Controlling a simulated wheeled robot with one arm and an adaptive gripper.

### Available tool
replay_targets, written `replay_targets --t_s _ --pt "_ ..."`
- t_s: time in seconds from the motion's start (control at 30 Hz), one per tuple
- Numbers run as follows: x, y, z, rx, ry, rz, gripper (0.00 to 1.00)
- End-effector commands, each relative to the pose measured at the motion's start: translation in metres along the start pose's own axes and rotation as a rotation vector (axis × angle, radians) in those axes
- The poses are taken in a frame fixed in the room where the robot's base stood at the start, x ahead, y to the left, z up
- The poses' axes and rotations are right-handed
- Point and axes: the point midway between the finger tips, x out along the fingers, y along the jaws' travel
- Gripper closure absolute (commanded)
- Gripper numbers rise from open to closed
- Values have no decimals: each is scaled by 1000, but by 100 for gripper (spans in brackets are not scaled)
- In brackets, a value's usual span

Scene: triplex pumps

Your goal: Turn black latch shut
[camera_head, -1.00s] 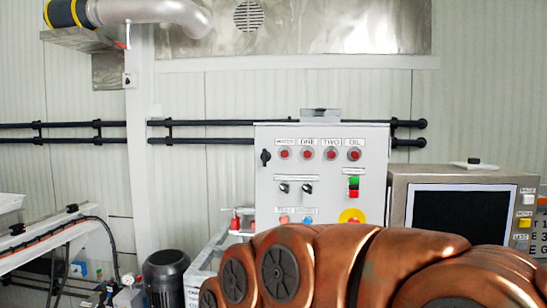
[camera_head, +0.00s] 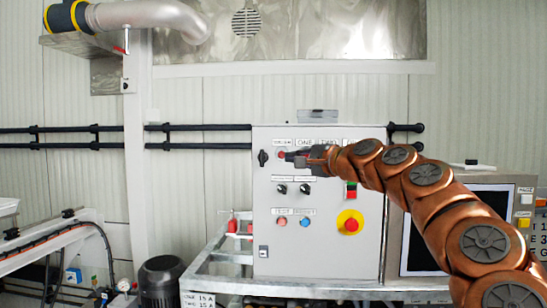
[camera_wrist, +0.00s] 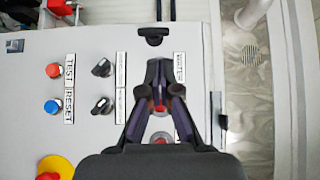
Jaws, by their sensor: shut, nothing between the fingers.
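The black latch (camera_head: 263,157) is a small dark handle near the left edge of the grey control cabinet's (camera_head: 320,262) front. In the head view it looks roughly upright. It also shows in the wrist view (camera_wrist: 153,36), just beyond my fingertips at the top. My gripper (camera_head: 289,156) reaches in from the right, in front of the top row of red lamps, with its tips a little right of the latch and apart from it. In the wrist view, my gripper (camera_wrist: 158,68) has its fingers brought together with nothing between them. It hides part of the top row.
Black selector knobs (camera_head: 305,188), test and reset buttons (camera_head: 304,222) and a red stop button (camera_head: 351,225) on yellow lie below on the panel. A monitor (camera_head: 512,196) stands right of the cabinet, partly behind my arm. Black pipes (camera_head: 210,127) run along the wall.

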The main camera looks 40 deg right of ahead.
Motion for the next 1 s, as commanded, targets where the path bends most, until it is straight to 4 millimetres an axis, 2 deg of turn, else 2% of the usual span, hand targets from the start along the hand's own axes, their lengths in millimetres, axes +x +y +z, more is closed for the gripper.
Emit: replay_targets --t_s 0.1,0.4,0.53,0.67,1.0 --pt "-3 -1 -11 17 19 -12 100" --pt "-2 -2 -10 16 18 -12 100" --pt "4 -3 -10 16 17 -12 100" --pt "20 -4 -10 15 17 -12 100" --pt "74 -4 -10 15 15 -9 100"
